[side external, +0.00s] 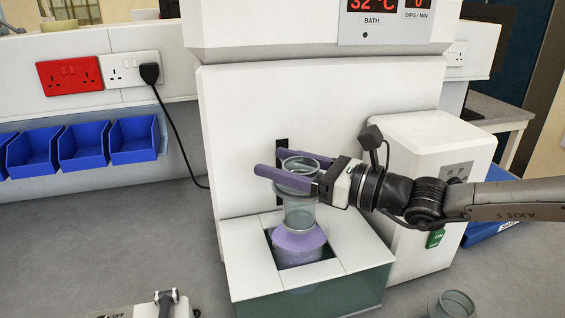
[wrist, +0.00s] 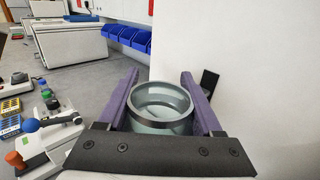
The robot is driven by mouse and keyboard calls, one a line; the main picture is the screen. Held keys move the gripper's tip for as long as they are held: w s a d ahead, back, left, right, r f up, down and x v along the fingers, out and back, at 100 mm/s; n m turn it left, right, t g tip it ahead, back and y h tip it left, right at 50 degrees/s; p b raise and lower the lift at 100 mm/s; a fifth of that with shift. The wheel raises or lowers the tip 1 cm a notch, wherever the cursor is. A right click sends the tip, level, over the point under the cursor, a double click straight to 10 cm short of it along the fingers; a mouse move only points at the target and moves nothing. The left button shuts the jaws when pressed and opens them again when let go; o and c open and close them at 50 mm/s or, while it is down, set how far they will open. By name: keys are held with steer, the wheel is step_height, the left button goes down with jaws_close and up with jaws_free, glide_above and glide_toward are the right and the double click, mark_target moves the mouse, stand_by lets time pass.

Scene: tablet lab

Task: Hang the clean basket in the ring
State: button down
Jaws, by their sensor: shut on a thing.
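A clear, greenish cylindrical basket (side external: 299,214) is upright between the purple fingers of my gripper (side external: 288,179). My gripper is shut on it near its upper part. In the wrist view the basket's open top (wrist: 160,98) shows between the two fingers, and it looks empty. The basket is over the square opening of the bath (side external: 345,243). Its lower end meets or overlaps a purple-tinted vessel (side external: 299,252) in that opening; I cannot tell if they touch. A dark slot (side external: 282,153) is on the white machine face behind. The ring cannot be made out clearly.
The white machine (side external: 235,120) rises close behind the basket, and a white box (side external: 425,150) stands to the right. Another clear vessel (side external: 455,304) is at the bottom right. Blue bins (side external: 83,147) line the left wall. Grey bench at left is mostly clear.

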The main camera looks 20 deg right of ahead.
stand_by(0.4)
jaws_free()
steer(key=shift+f, duration=0.1)
steer(key=v, duration=1.4)
steer(key=shift+a, duration=0.1)
